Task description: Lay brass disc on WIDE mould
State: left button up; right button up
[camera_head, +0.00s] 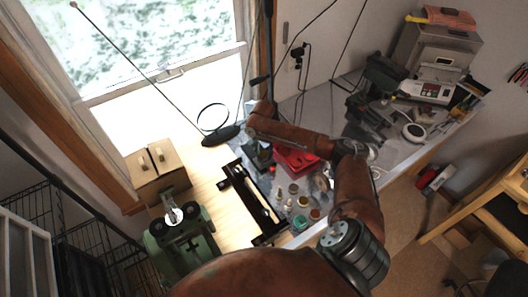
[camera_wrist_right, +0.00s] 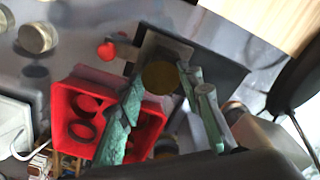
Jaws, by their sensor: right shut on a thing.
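My right gripper (camera_wrist_right: 160,74) is shut on the brass disc (camera_wrist_right: 160,79), a dull yellow-brown round held between the greenish fingertips in the right wrist view. Behind the disc lie a dark square plate (camera_wrist_right: 222,72) and a smaller grey-brown square piece (camera_wrist_right: 152,47). I cannot read a label, so I cannot tell which piece is the WIDE mould. In the head view my right gripper (camera_head: 259,154) hangs below the rust-brown arm, left of the red box, and the disc is not clear there. My left gripper is not in view.
A red box (camera_head: 295,161) stands close to the gripper; its round openings show in the wrist view (camera_wrist_right: 68,106). Several small jars (camera_head: 303,201) stand on the bench nearby. A long black frame (camera_head: 250,204) lies to the left. A green device (camera_head: 182,240) stands farther left.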

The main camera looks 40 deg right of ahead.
dwell(0.3)
jog(key=o, duration=1)
jog(key=shift+o, duration=0.2)
jog(key=shift+r, duration=0.1)
